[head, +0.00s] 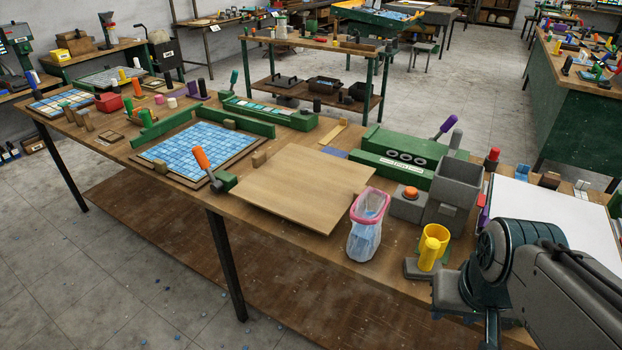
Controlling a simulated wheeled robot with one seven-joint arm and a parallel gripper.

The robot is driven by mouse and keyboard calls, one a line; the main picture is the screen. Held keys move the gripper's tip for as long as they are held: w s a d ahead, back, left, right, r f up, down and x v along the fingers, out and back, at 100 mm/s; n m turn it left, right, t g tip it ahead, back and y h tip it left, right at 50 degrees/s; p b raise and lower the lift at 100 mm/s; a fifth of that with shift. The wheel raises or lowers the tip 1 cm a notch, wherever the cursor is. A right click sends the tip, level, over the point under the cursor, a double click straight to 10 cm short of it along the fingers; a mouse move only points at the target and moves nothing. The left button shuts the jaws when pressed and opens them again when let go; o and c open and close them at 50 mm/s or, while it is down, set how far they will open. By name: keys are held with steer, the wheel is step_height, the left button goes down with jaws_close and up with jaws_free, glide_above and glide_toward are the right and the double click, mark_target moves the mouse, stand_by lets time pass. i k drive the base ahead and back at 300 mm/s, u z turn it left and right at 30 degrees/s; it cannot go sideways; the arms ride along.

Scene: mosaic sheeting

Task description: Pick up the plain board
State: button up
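The plain board (305,187) is a flat, light wooden square without tiles or marks. It lies on the workbench (345,262) in the middle of the head view, with its near corner close to the front edge. The fingertips of my gripper are not visible.
A framed blue mosaic sheet (188,149) lies left of the board. Behind it on the right are a green machine (408,158) and a grey bin (455,190). A yellow cup (433,245) stands near my arm. The floor in front of the bench is mostly clear.

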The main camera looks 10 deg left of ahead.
mark_target(313, 189)
steer(key=k, duration=1.05)
steer(key=u, duration=0.7)
steer(key=i, duration=0.7)
steer(key=u, duration=0.7)
steer(key=i, duration=0.85)
steer(key=z, duration=0.75)
steer(key=i, duration=0.7)
steer(key=z, duration=0.7)
